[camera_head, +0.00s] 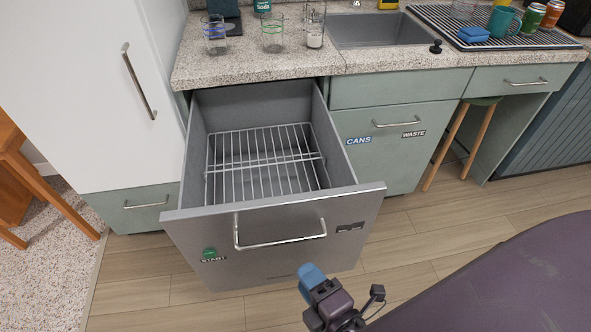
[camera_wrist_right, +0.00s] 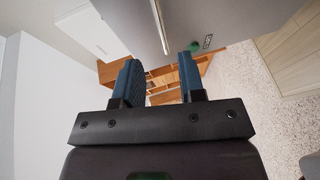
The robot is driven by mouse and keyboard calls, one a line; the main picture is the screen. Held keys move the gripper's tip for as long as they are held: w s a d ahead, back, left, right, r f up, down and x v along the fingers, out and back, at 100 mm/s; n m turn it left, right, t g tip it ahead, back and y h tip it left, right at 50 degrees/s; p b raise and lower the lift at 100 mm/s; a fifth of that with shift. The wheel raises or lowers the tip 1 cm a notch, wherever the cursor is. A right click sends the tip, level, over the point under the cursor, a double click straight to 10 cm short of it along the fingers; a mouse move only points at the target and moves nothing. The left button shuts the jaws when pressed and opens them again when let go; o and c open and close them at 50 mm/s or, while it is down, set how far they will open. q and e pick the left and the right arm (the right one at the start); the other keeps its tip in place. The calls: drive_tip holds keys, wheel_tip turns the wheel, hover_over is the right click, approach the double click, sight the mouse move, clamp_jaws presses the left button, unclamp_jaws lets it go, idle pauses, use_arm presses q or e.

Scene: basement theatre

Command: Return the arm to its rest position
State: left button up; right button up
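My right gripper (camera_head: 312,278) is in front of the lower part of the open dishwasher drawer (camera_head: 270,255), below its bar handle (camera_head: 281,241). In the right wrist view my right gripper (camera_wrist_right: 160,80) has its two blue fingers well apart, with nothing held between them. The handle (camera_wrist_right: 160,25) shows there beyond the fingertips, and I cannot tell the exact distance. The steel drawer is pulled out and holds an empty wire rack (camera_head: 265,160). My left gripper is not in view.
The stone counter (camera_head: 260,66) above carries clear glasses (camera_head: 214,34), a sink (camera_head: 380,30) and a drying mat (camera_head: 500,25) with a teal mug (camera_head: 503,20). A wooden stool (camera_head: 455,140) stands under the counter at right. Wood floor (camera_head: 420,235) is clear right of the drawer.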

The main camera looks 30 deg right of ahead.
drive_tip(key=s+d+f+m+g+h+p, duration=0.1)
drive_tip(key=d+f+m+g, duration=0.1)
drive_tip(key=d+m, duration=0.4)
drive_tip(key=s+d+f+m+g+h+p, duration=0.1)
drive_tip(key=d+f+m+g+p, duration=0.1)
drive_tip(key=d+f+m, duration=0.2)
drive_tip(key=d+m, duration=0.3)
drive_tip(key=m, duration=0.4)
drive_tip(key=shift+s+d+f+g, duration=0.15)
drive_tip(key=shift+d+f+g, duration=0.05)
drive_tip(key=shift+f+g, duration=0.2)
idle(0.7)
